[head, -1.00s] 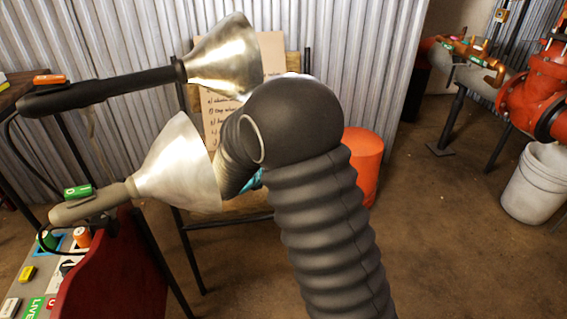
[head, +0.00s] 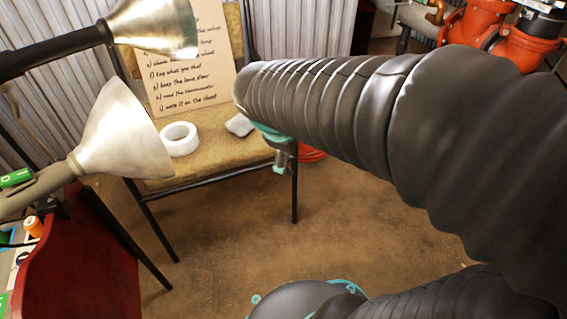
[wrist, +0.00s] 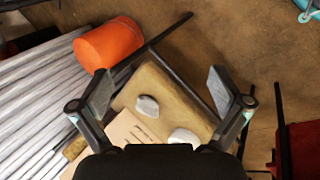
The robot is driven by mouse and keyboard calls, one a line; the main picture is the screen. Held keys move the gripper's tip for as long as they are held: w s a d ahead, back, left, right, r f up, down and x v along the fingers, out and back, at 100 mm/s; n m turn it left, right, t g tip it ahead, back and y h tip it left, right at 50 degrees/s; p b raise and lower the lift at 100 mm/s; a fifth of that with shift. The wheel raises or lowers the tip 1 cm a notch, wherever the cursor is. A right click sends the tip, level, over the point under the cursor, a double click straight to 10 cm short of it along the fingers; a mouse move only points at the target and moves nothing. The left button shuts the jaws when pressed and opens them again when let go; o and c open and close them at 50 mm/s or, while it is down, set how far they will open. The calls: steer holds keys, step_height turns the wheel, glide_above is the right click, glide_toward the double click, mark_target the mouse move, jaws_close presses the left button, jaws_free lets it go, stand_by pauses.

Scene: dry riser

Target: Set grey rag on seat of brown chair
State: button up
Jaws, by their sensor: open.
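The grey rag (head: 239,125) lies crumpled on the seat of the brown chair (head: 215,158), near the seat's right edge. In the wrist view the rag (wrist: 147,105) shows as a small pale lump on the seat (wrist: 160,82), between my spread fingers in the picture and apart from them. My gripper (head: 281,163) is beside the seat's right edge in the head view, mostly hidden by my arm. In the wrist view my gripper (wrist: 160,80) is open and empty, above the seat.
A white tape roll (head: 180,139) lies on the seat left of the rag. A card with handwriting (head: 190,60) leans on the chair back. Two metal lamp shades (head: 122,135) stand close at left. An orange bucket (wrist: 108,44) is beside the chair. Floor in front is clear.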

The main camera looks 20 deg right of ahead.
steer(key=s+a+r+m+t+y, duration=0.2)
steer(key=s+a+m+y, duration=0.2)
steer(key=s+m, duration=0.3)
steer(key=s+a, duration=0.1)
steer(key=s, duration=0.1)
steer(key=shift+s+m+y, duration=0.35)
steer(key=shift+m+y, duration=0.05)
